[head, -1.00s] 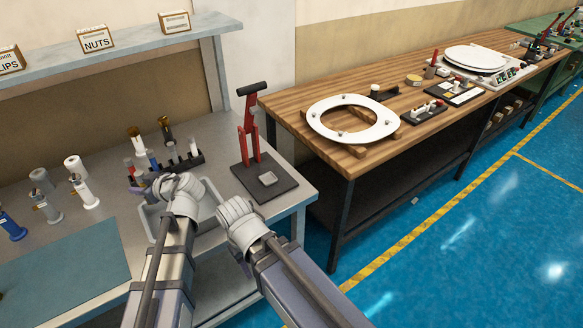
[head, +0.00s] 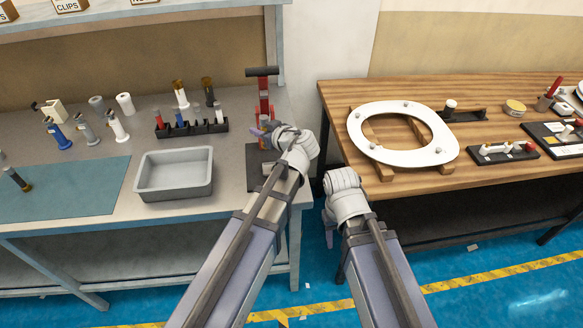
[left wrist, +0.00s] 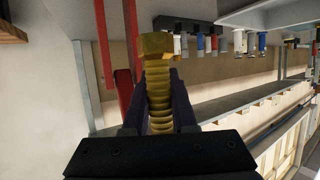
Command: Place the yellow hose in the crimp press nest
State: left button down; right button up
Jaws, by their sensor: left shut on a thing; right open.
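The yellow hose (left wrist: 159,100) is ribbed with a brass-coloured hex end. It stands between the fingers of my left gripper (left wrist: 160,115) in the left wrist view; I cannot make it out in the head view. The crimp press has a red frame and black handle (head: 263,72) on a dark base (head: 253,160). My left gripper (head: 265,132) is shut on the hose, in front of the red frame and above the base. My left arm hides much of the base and the nest. My right gripper (head: 329,225) is empty, pointing down by the bench edge.
A grey bin (head: 175,190), a black rack (head: 190,130) of small parts and several bottle-shaped parts stand on the left bench. A wooden table (head: 345,100) with a white toilet seat (head: 362,135) stands to the right. A floor gap separates them.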

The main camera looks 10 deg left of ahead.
aim_at(266, 163)
pick_arm(q)
jog(key=shift+d+m+t+h, duration=0.3)
jog(key=shift+d, duration=0.1)
pick_arm(e)
jog(key=shift+w+d, duration=0.1)
jog(key=shift+d, duration=0.25)
pick_arm(q)
jog(key=shift+f, duration=0.1)
notch_tip(266, 163, down, 10)
jog(key=b, duration=1)
pick_arm(e)
notch_tip(266, 163, down, 10)
pick_arm(q)
jog(key=c, duration=0.7)
grip_release()
pick_arm(e)
jog(key=shift+f, duration=0.15)
